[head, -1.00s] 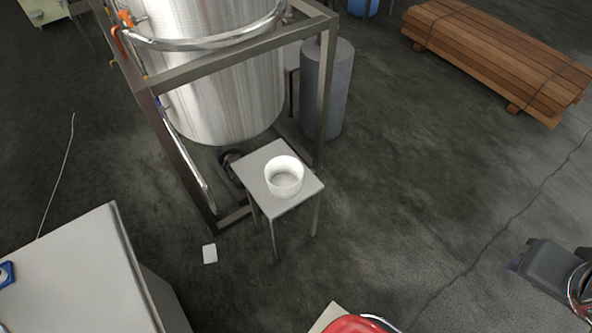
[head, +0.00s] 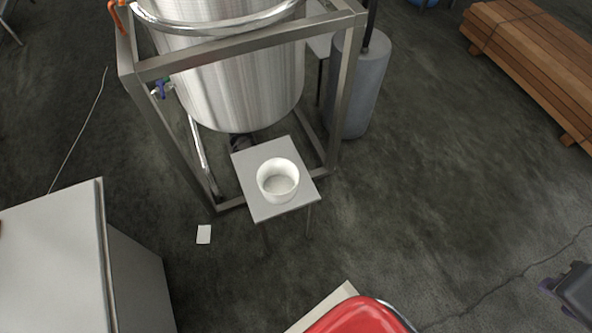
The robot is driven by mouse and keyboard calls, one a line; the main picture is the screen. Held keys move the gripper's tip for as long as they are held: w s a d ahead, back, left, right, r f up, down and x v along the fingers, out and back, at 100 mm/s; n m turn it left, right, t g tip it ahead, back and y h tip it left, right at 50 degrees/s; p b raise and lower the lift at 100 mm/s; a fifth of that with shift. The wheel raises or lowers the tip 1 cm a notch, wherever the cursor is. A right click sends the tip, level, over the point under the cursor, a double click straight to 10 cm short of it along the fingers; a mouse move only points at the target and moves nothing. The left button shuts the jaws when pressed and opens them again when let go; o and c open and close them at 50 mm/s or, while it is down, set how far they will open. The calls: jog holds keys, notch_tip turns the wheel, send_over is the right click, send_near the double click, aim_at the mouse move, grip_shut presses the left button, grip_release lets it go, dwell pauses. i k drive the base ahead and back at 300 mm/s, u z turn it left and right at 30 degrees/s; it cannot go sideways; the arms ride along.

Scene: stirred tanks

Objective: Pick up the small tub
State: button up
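The small tub (head: 278,181) is white, round and open at the top. It stands upright on a small square grey table (head: 260,209) with thin legs, in the middle of the head view. A pale layer shows inside the tub, but I cannot tell what it is. The tub is clear of the steel frame behind it. I cannot make out my gripper in this view, and nothing is holding the tub.
A large steel tank (head: 246,85) in a metal frame (head: 339,115) stands just behind the small table. A grey cylinder (head: 361,82) is behind right. A pale cabinet (head: 52,262) stands left and a red object (head: 362,318) in front.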

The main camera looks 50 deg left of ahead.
aim_at(278, 179)
jog(key=i, duration=1.85)
jog(key=u, duration=3.3)
